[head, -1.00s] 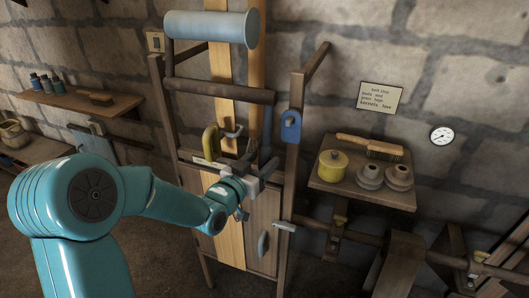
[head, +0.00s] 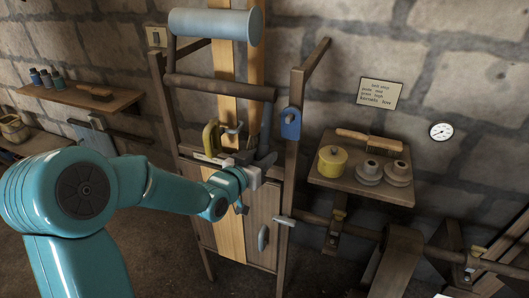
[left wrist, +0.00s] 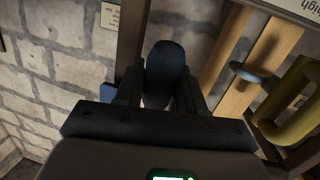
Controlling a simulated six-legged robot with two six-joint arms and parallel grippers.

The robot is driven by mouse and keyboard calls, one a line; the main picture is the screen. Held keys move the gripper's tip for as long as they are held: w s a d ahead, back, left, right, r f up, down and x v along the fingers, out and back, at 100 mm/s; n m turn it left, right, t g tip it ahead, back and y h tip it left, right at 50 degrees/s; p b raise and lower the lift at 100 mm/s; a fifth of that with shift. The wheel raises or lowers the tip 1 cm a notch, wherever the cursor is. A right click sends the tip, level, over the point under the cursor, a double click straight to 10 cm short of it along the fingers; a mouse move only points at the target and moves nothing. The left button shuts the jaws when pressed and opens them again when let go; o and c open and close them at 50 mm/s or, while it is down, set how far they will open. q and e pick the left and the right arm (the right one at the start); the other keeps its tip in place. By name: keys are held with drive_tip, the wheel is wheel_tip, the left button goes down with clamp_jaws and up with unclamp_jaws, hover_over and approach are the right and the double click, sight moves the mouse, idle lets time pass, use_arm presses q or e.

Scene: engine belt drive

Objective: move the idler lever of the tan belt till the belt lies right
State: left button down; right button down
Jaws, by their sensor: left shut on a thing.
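A second tan strip (head: 256,62) stands near the roller's right end. My left gripper (head: 259,165) is in front of the frame, below the dark crossbar. It is shut on the dark blue-grey lever handle (head: 267,157). In the left wrist view the handle's rounded end (left wrist: 166,65) stands between the two fingers (left wrist: 160,98); the gripper body hides its lower part. My right gripper is not in view.
A yellow C-shaped clamp (head: 210,138) sits close left of my gripper. A blue tag (head: 290,123) hangs on the right post. A shelf (head: 365,185) at the right holds a yellow pot, a brush and two grey pots. Another shelf (head: 80,97) is at the left.

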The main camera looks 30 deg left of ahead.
use_arm(q)
drive_tip(key=shift+s+d+r+g, duration=0.1)
drive_tip(key=shift+s+r+g, duration=0.25)
drive_tip(key=shift+s, duration=0.1)
drive_tip(key=shift+s+d+f, duration=0.1)
drive_tip(key=shift+s+f, duration=0.05)
drive_tip(key=shift+s, duration=0.05)
drive_tip(key=c, duration=0.8)
unclamp_jaws()
drive_tip(key=shift+s, duration=0.1)
